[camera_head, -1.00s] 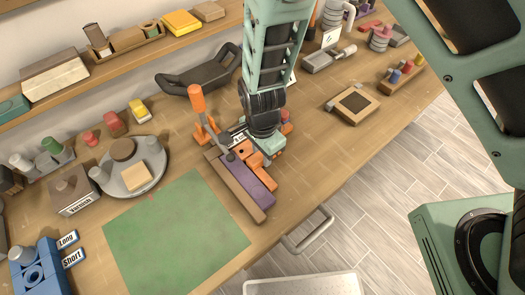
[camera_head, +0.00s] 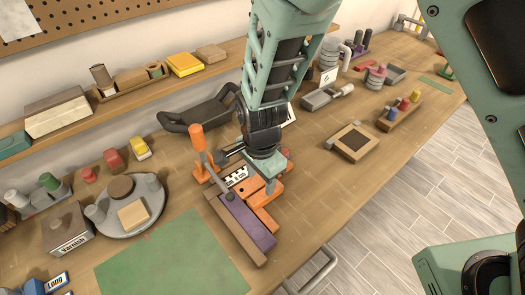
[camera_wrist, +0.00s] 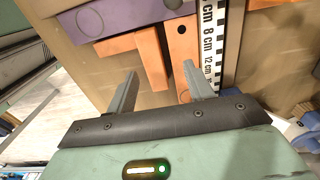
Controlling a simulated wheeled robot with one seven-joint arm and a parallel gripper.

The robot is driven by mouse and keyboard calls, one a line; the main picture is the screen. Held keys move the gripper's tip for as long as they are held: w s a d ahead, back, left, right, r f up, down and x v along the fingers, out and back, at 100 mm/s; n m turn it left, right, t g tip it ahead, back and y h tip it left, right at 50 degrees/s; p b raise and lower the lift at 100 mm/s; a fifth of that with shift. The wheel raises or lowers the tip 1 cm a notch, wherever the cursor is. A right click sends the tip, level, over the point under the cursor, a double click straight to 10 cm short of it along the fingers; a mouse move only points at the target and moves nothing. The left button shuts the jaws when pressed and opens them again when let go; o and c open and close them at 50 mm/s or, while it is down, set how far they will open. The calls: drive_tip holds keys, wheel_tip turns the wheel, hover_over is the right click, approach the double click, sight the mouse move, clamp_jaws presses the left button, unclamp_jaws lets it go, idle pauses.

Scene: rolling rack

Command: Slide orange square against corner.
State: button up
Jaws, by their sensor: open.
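The orange square (camera_wrist: 152,58) lies on the bench beside a purple block (camera_wrist: 105,28). In the wrist view one arm of it runs down between my fingertips, and an orange part with a round hole (camera_wrist: 181,45) lies right of it. I cannot tell whether these two orange parts are joined. In the head view the orange (camera_head: 262,218) shows along the purple block's right side, partly hidden by my gripper (camera_head: 268,182). My gripper (camera_wrist: 160,84) is open, its fingers on either side of the orange arm. Contact is unclear.
A cm ruler (camera_wrist: 212,50) lies right of the orange parts. A brown wooden strip (camera_head: 232,230) lies along the purple block's left. An orange-handled clamp (camera_head: 197,138) stands close behind. A green mat (camera_head: 175,262) lies left; bare bench lies right, towards a framed wooden block (camera_head: 353,142).

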wheel_tip(320, 180, up, 12)
drive_tip(key=shift+s+d+b, duration=0.2)
drive_tip(key=shift+s+b, duration=0.15)
drive_tip(key=s+d+r+n+b, duration=0.2)
drive_tip(key=s+d+r+n, duration=0.1)
drive_tip(key=s+d+n, duration=0.8)
drive_tip(key=s+n, duration=0.4)
drive_tip(key=n, duration=0.4)
drive_tip(key=shift+y, duration=0.3)
drive_tip(key=shift+a, duration=0.1)
